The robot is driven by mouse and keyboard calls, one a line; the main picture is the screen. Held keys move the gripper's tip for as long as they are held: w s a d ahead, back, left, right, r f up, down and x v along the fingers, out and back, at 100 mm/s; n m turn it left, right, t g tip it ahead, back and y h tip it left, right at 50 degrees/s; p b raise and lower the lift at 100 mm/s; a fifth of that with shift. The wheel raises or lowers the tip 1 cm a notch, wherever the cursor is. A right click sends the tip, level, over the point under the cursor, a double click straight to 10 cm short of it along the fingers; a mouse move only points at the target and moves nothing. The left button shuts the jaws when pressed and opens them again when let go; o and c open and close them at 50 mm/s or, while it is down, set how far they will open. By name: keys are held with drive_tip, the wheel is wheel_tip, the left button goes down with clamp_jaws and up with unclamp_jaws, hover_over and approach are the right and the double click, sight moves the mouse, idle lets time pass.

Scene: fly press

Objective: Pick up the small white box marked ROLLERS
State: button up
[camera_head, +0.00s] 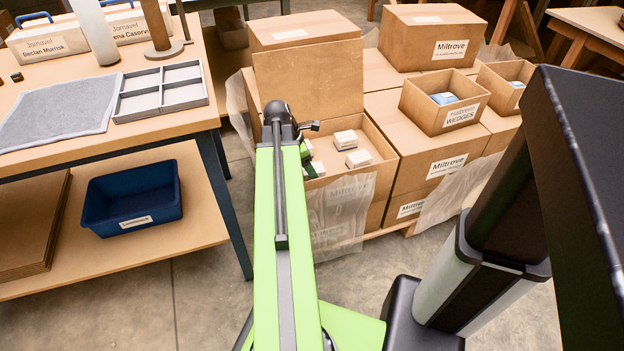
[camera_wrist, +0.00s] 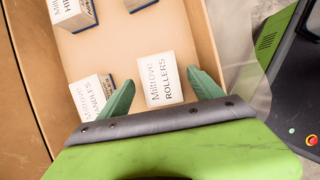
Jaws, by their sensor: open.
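The small white box marked ROLLERS (camera_wrist: 162,80) lies in an open cardboard box, label facing up, in the wrist view. My gripper (camera_wrist: 163,88) is open, with one green finger on each side of the ROLLERS box. The left finger lies between it and a neighbouring white box marked CANDLES or HANDLES (camera_wrist: 92,97), its first letter being unclear. I cannot tell whether the fingers touch the ROLLERS box.
More small white boxes (camera_wrist: 70,10) lie at the far end of the cardboard box, whose right wall (camera_wrist: 204,45) is close to my right finger. Stacked Miltrove boxes (camera_head: 425,150) stand to the right. A workbench (camera_head: 190,120) with a blue bin (camera_head: 130,197) stands left.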

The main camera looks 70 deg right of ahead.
drive_tip(key=shift+b+x, duration=0.35)
drive_tip(key=shift+x, duration=0.75)
drive_tip(key=shift+r, duration=0.15)
clamp_jaws()
